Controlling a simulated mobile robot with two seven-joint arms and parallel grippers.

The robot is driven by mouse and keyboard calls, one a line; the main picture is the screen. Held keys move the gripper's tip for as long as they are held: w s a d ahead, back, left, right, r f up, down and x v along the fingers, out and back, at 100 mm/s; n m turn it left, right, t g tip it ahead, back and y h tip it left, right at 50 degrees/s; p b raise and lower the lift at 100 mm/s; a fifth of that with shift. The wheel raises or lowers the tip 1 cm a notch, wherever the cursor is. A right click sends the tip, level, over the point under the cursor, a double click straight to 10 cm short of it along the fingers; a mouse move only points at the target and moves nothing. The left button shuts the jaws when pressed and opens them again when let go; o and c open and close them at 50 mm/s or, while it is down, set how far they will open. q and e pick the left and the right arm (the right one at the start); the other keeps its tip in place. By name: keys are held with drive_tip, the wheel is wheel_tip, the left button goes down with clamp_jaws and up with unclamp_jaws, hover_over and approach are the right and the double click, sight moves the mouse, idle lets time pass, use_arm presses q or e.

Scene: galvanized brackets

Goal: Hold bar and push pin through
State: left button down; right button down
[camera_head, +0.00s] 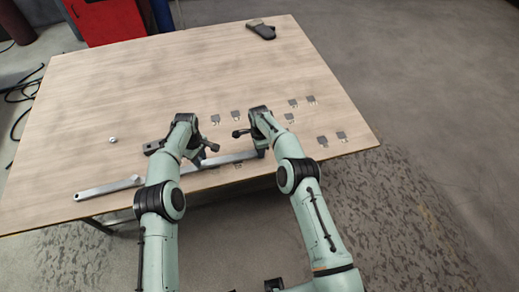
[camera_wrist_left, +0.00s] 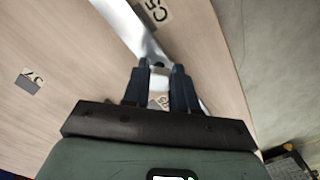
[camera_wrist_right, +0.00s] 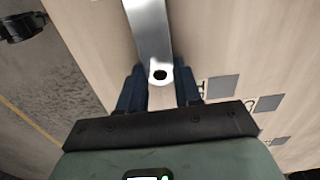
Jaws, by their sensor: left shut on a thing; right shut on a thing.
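A long flat metal bar (camera_head: 105,189) lies slantwise along the table's near side, partly hidden by my left arm. In the right wrist view the bar (camera_wrist_right: 150,35) ends in a rounded tip with a round hole. My right gripper (camera_wrist_right: 160,92) is shut on that end, one finger on each side. My left gripper (camera_wrist_left: 159,85) is shut on a small grey metal piece (camera_wrist_left: 158,68), apparently the pin. In the left wrist view the bar (camera_wrist_left: 132,25) runs slantwise past the fingers; I cannot tell whether the pin is in a hole.
Several small grey plates (camera_head: 293,103) lie on the wooden table (camera_head: 110,85) at the right. A small round metal piece (camera_head: 112,139) lies at the left. A dark tool (camera_head: 262,29) is at the far edge. A red cabinet (camera_head: 105,20) stands behind. The table's middle is clear.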

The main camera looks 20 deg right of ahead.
use_arm(q)
drive_tip(key=shift+f, duration=0.7)
idle(0.7)
drive_tip(key=c, duration=0.8)
unclamp_jaws()
drive_tip(key=shift+r, duration=3)
use_arm(e)
drive_tip(key=c, duration=0.7)
unclamp_jaws()
drive_tip(key=shift+r, duration=0.1)
